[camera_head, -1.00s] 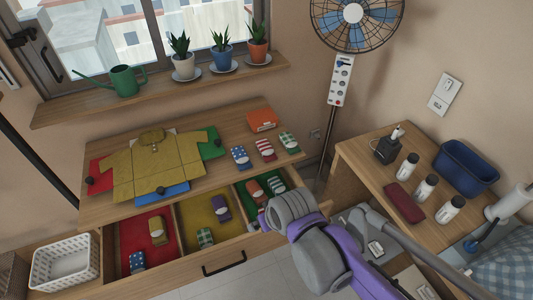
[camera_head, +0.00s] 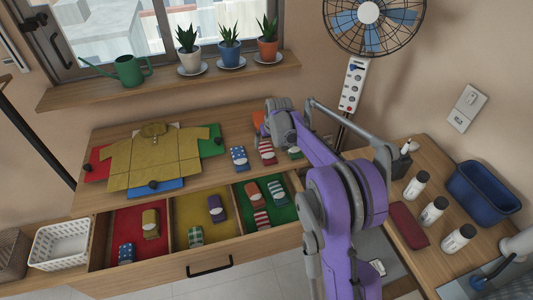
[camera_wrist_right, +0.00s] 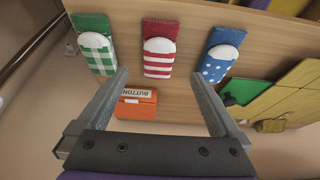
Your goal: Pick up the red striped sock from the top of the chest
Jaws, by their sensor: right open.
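The red striped sock (camera_head: 266,150), folded with a white band, lies on the top of the wooden chest (camera_head: 222,178). It sits between a blue spotted sock (camera_head: 239,158) and a green checked sock (camera_head: 295,152), which my right arm partly hides. In the right wrist view the red striped sock (camera_wrist_right: 160,58) lies beyond the space between the fingers, roughly centred. My right gripper (camera_wrist_right: 160,78) is open and empty above the chest top. In the head view the right gripper (camera_head: 268,122) shows only in part near the back edge. My left gripper is not in view.
An orange box (camera_wrist_right: 137,103) lies close to the socks. A yellow shirt (camera_head: 152,157) is spread on the chest's left. The open drawer (camera_head: 240,248) below holds several folded socks in coloured compartments, including another red striped one (camera_head: 261,219). A side table (camera_head: 437,172) with bottles stands right.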

